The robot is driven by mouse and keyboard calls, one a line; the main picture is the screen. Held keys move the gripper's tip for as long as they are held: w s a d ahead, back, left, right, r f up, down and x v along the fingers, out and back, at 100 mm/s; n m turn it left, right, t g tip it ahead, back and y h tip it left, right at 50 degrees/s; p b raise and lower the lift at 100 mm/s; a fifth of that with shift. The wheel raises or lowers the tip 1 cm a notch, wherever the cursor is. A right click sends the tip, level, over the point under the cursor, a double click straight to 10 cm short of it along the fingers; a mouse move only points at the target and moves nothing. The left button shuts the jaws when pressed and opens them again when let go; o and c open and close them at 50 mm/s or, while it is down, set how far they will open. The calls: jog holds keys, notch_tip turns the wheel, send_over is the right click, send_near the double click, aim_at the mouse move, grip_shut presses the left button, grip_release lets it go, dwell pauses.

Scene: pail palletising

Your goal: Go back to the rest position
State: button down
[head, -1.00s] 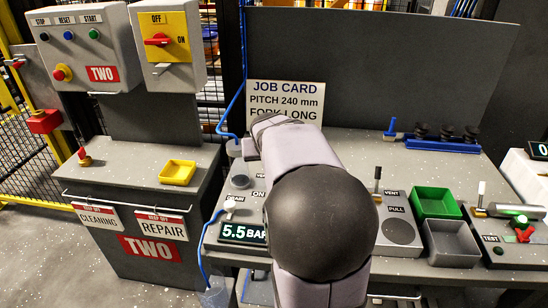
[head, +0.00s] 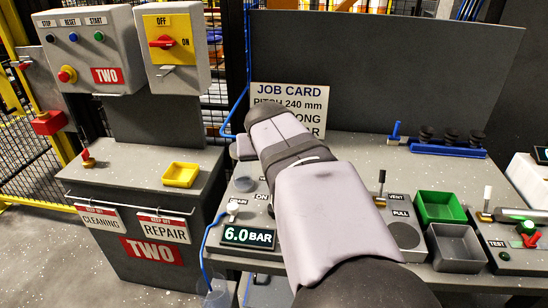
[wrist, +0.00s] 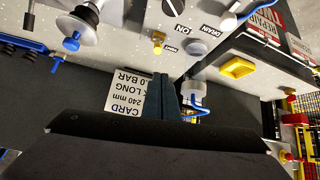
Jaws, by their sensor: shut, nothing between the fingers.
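My gripper shows in the wrist view, where its two dark fingers (wrist: 165,88) are together and empty. They point over the bench, with the job card (wrist: 127,98) upside down beside them. In the head view my arm rises from the bottom edge and leans up and left over the bench. The gripper's fingers cannot be made out there. The arm covers part of the job card (head: 287,97) and part of the control panel. The pressure display (head: 248,236) reads 6.0 BAR.
A green bin (head: 438,208) and a grey bin (head: 456,247) stand right of the arm. A blue rack (head: 447,149) lies behind them. A yellow tray (head: 181,174) sits on the left cabinet. A dark panel (head: 390,70) stands behind the bench.

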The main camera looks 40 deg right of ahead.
jog(key=s+a+f+n+y+p, duration=0.1)
jog(key=a+f+p, duration=0.1)
jog(key=a, duration=0.1)
jog(key=s+a+f+n+g+y+p, duration=0.1)
jog(key=a+f+p, duration=0.1)
jog(key=a, duration=0.2)
jog(key=s+a+f+n+g+y+p, duration=0.1)
jog(key=a+f, duration=0.2)
jog(key=a, duration=0.1)
jog(key=shift+s+p, duration=0.1)
jog(key=shift+p, duration=0.3)
jog(key=s+a+f+n+g+y+p, duration=0.2)
jog(key=s+a+f+n+g+p, duration=0.4)
jog(key=s+a, duration=0.6)
notch_tip(320, 180, down, 8)
jog(key=m+t+b, duration=0.1)
jog(key=m+b, duration=0.1)
jog(key=b, duration=0.6)
jog(key=shift+s+d, duration=0.25)
jog(key=shift+d, duration=0.1)
notch_tip(320, 180, down, 22)
jog(key=b, duration=2.2)
